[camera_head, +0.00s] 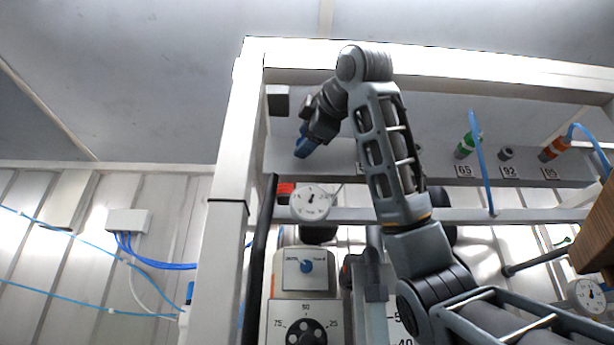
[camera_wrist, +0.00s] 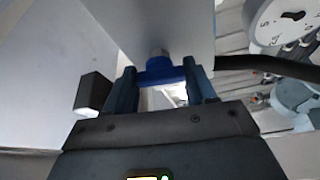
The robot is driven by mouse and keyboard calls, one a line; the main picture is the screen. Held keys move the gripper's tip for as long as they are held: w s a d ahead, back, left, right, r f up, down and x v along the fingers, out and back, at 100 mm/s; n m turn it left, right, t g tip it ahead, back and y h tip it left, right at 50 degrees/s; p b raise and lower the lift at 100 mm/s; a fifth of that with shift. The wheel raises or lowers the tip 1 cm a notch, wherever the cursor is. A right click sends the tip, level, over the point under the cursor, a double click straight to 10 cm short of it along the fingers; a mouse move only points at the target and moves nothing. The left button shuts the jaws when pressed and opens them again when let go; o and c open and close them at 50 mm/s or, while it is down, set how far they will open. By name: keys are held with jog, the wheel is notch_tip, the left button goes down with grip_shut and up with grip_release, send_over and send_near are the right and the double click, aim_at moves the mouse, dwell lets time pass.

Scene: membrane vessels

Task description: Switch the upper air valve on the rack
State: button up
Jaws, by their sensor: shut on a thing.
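The blue valve handle (camera_wrist: 160,72) is in the wrist view, in front of a round metal fitting on the pale rack panel. My gripper (camera_wrist: 163,88) has one dark blue finger on each side of this handle and is shut on it. The handle lies crosswise between the fingers. In the head view my gripper (camera_head: 303,150) is at the upper left of the white rack (camera_head: 230,190), just inside its left post. There the handle cannot be told apart from the blue fingers.
A small black box (camera_head: 278,100) is close to my gripper, and in the wrist view (camera_wrist: 92,95) it is left of the fingers. A round gauge (camera_head: 310,202) and a red part (camera_head: 285,190) are below. Hose fittings (camera_head: 467,145) line the panel at right. A black hose (camera_wrist: 265,65) runs right of the fingers.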

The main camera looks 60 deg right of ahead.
jog(key=shift+a, duration=0.1)
dwell(0.3)
jog(key=o, duration=1)
jog(key=shift+o, duration=0.2)
jog(key=shift+s, duration=0.1)
jog(key=b+v, duration=0.2)
jog(key=v, duration=0.5)
jog(key=shift+s+b, duration=0.25)
jog(key=shift+b, duration=0.05)
jog(key=shift+a+f, duration=0.15)
jog(key=shift+a, duration=0.05)
